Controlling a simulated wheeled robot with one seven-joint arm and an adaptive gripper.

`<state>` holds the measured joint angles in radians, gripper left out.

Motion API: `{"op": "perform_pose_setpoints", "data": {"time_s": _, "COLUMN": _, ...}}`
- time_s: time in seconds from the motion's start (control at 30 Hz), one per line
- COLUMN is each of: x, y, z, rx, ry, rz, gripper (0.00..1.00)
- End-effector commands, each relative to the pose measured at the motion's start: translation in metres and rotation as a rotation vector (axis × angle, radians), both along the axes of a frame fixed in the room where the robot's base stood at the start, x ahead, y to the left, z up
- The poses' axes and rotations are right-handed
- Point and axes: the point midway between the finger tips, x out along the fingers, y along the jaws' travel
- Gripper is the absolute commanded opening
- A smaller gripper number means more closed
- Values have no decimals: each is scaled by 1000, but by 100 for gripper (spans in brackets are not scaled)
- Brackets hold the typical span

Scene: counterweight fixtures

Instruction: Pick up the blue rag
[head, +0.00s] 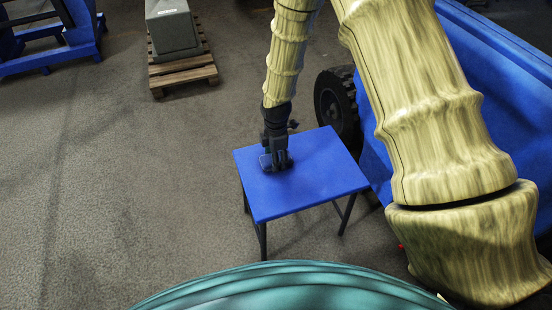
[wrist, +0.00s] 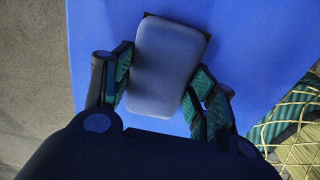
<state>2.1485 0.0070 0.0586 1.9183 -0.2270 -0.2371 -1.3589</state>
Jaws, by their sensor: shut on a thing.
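The blue rag (wrist: 168,65) shows in the wrist view as a grey-blue, rounded rectangular pad. It lies between the two fingers of my gripper (wrist: 163,78), which press on its left and right sides. A dark edge shows behind its far end. In the head view my gripper (head: 276,160) points down at the bright blue top of a small table (head: 320,165), and only a small edge of the rag (head: 264,162) shows beside the fingers. I cannot tell whether the rag touches the tabletop or is just above it.
A large blue machine body with a black wheel (head: 337,103) stands close behind and right of the table. A grey block (head: 172,28) sits on a wooden pallet (head: 183,74) at the back left. The floor left of the table is clear.

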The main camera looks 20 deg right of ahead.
Motion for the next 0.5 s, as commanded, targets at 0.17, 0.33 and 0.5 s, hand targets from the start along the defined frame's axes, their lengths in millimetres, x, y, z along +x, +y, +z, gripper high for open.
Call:
{"op": "perform_pose_setpoints", "data": {"time_s": 0.17, "x": 1, "y": 0, "z": 18, "rx": 0, "ry": -2, "rz": -1, "gripper": 30}}
{"op": "perform_pose_setpoints", "data": {"time_s": 0.33, "x": -8, "y": 5, "z": 37, "rx": -1, "ry": 2, "rz": 2, "gripper": 30}}
{"op": "perform_pose_setpoints", "data": {"time_s": 0.5, "x": -41, "y": 28, "z": 40, "rx": -1, "ry": 2, "rz": 5, "gripper": 30}}
